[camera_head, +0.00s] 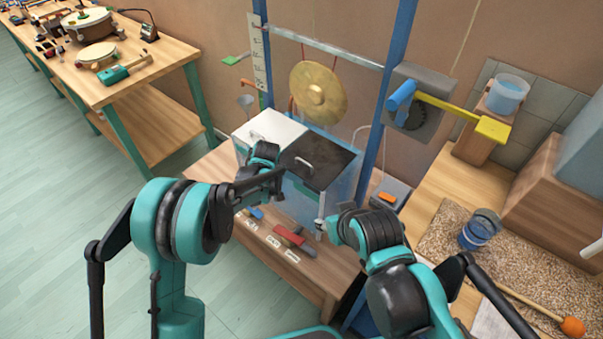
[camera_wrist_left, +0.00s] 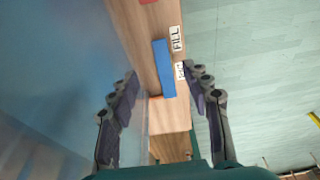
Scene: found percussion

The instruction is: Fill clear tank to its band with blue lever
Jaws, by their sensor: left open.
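The clear tank (camera_head: 343,196) stands on a wooden bench under a white lid (camera_head: 270,128) and a black lid (camera_head: 318,160). Its bluish wall fills the left of the wrist view. I cannot make out its band or water level. The blue lever (camera_head: 254,212) is on the bench's front edge; it also shows in the left wrist view (camera_wrist_left: 164,68) beside a FILL label (camera_wrist_left: 176,38). My left gripper (camera_wrist_left: 162,78) is open, its fingers on either side of the lever in that picture; contact is unclear. My right gripper (camera_head: 337,228) is near the tank's front right corner, its fingers unclear.
A red lever (camera_head: 293,238) lies right of the blue one. A gong (camera_head: 318,92) hangs behind the tank. A yellow-ended arm (camera_head: 490,129) and a blue cup (camera_head: 479,230) are at right. Open floor (camera_head: 80,200) lies left.

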